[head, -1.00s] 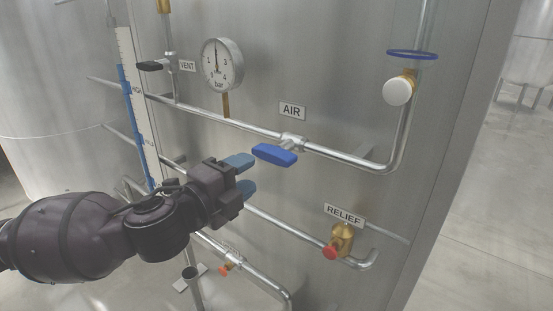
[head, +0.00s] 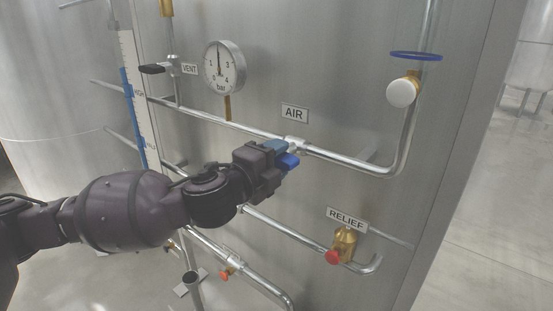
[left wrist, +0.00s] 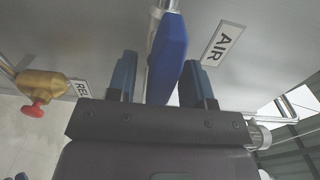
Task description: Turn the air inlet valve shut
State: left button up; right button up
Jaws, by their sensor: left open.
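The blue lever handle (head: 289,160) of the air inlet valve is on the pipe just below the AIR label (head: 294,113). In the head view my left gripper (head: 280,153) covers most of the handle, and only its end shows. In the left wrist view the blue handle (left wrist: 169,50) lies between the two fingers of my left gripper (left wrist: 160,78). The fingers are open, one on each side of the handle. A gap shows on the left; the right finger is very close to the handle, and I cannot tell if they touch.
A pressure gauge (head: 224,67) and a black-handled vent valve (head: 153,69) are at upper left. The brass relief valve (head: 344,243) with a red knob is at lower right. A white round knob (head: 402,93) and blue ring (head: 416,56) are at upper right. Pipes cross the tank front.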

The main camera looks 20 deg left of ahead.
pick_arm(q)
jog(key=c, duration=0.3)
grip_shut()
